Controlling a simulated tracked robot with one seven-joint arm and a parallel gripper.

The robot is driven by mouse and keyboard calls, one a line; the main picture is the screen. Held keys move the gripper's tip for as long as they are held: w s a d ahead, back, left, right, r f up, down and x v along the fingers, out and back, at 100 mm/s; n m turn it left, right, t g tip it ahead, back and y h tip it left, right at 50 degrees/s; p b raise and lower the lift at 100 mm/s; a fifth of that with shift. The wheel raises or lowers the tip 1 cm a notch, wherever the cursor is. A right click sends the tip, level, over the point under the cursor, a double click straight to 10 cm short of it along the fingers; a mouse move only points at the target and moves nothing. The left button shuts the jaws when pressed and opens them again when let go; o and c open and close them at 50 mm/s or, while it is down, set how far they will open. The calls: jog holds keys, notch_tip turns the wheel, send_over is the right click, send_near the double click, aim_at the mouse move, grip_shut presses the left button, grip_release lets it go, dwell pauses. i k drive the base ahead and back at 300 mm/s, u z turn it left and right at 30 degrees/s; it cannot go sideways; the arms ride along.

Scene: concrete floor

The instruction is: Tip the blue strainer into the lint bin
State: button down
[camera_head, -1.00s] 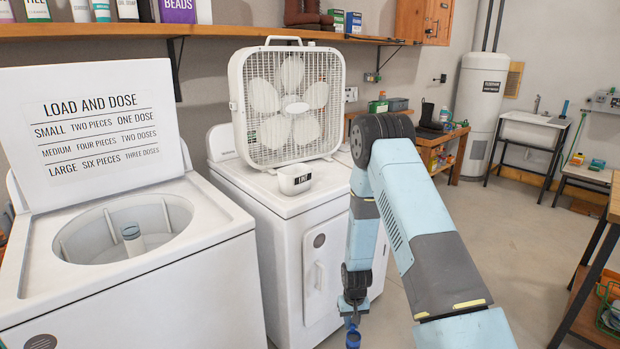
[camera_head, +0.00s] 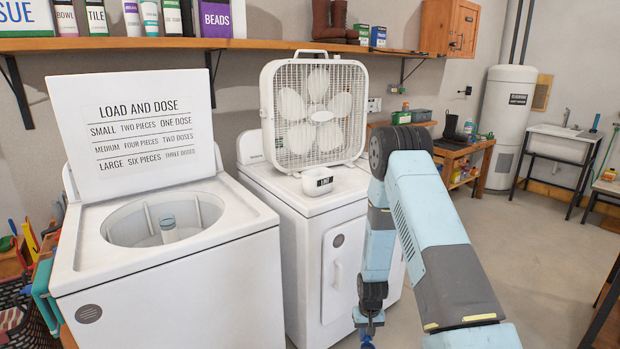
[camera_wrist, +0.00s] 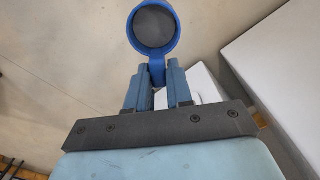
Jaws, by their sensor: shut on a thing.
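The blue strainer (camera_wrist: 154,28) is a round blue ring with a dark mesh and a short handle. My gripper (camera_wrist: 158,76) is shut on its handle in the wrist view. In the head view my gripper (camera_head: 368,326) hangs low in front of the dryer, and only a bit of the strainer (camera_head: 367,344) shows at the bottom edge. The lint bin (camera_head: 319,181) is a small white tub with a dark label, standing on the dryer top in front of the fan. My gripper is well below it and to its right, apart from it.
A white box fan (camera_head: 314,115) stands on the dryer (camera_head: 310,222), close behind the tub. An open-lidded washer (camera_head: 175,275) stands to the left. A shelf (camera_head: 170,43) runs above. Concrete floor (camera_head: 530,245) is free to the right.

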aim_at(319, 181)
jog(key=u, duration=0.05)
jog(key=i, duration=0.85)
jog(key=z, duration=0.1)
